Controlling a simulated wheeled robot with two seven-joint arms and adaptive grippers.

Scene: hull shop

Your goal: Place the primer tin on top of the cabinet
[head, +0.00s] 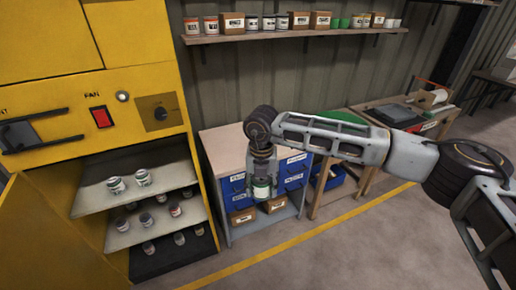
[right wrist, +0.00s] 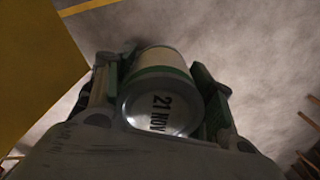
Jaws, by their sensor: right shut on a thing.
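My right gripper (head: 262,176) is shut on a small tin (head: 262,190), which hangs in front of the low cabinet with blue drawers. In the right wrist view the tin (right wrist: 158,108) is pale with green bands, and its end facing the camera reads "21 NOV". The gripper's fingers (right wrist: 157,85) close on both its sides. The low cabinet (head: 222,142) has a bare light top, partly hidden by my arm. A tall yellow cabinet (head: 50,50) with a "FAN" switch stands to the left, its lower part open. My left gripper is out of view.
Shelves (head: 150,180) inside the yellow cabinet hold several tins. A wall shelf (head: 290,34) above carries tins and boxes. A workbench (head: 425,112) stands right of the low cabinet. The floor in front, with a yellow line (head: 300,243), is clear.

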